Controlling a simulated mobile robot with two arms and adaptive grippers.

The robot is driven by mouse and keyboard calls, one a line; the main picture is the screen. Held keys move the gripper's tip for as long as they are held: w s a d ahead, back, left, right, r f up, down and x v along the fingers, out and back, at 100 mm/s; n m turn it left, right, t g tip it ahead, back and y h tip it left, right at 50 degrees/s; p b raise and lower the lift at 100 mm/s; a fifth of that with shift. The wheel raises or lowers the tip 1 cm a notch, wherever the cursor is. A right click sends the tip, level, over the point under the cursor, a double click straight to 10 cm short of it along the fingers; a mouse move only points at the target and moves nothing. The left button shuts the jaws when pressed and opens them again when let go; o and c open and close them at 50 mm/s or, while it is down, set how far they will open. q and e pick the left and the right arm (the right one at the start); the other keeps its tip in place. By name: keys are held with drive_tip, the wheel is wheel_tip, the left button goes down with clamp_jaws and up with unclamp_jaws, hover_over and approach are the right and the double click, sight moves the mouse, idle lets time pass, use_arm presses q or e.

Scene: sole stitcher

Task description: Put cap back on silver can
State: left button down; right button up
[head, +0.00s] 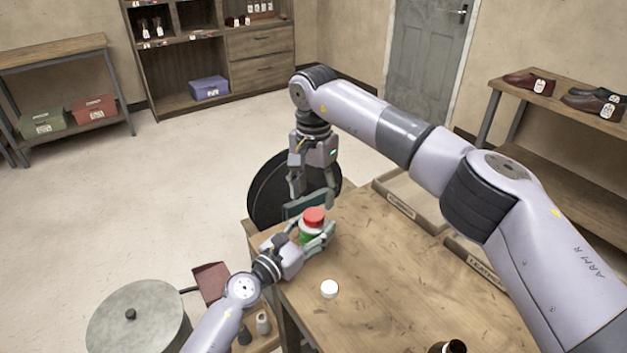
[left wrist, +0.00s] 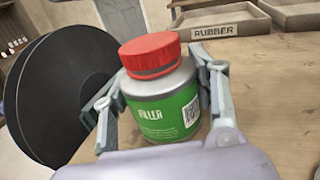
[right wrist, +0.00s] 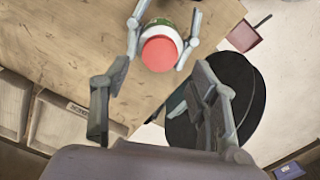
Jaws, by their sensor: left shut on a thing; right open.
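The silver can (left wrist: 150,88) has a green label and stands upright at the table's corner. The red cap (left wrist: 150,52) sits on the can's top, and it also shows in the head view (head: 314,215) and from above in the right wrist view (right wrist: 159,54). From these views I cannot tell whether it is screwed tight. My left gripper (head: 314,240) is shut around the can's body, one finger on each side. My right gripper (head: 312,194) is open and empty, above and just beyond the can, apart from the cap.
A white round lid-like piece (head: 329,289) lies on the wooden table (head: 390,280) near its left edge. A dark bottle (head: 448,347) is at the front. Trays, one labelled RUBBER (left wrist: 215,31), line the far edge. A large black disc (head: 262,190) stands beside the corner.

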sight(314, 214)
drive_tip(key=shift+f, duration=2.55)
drive_tip(key=shift+c, duration=0.4)
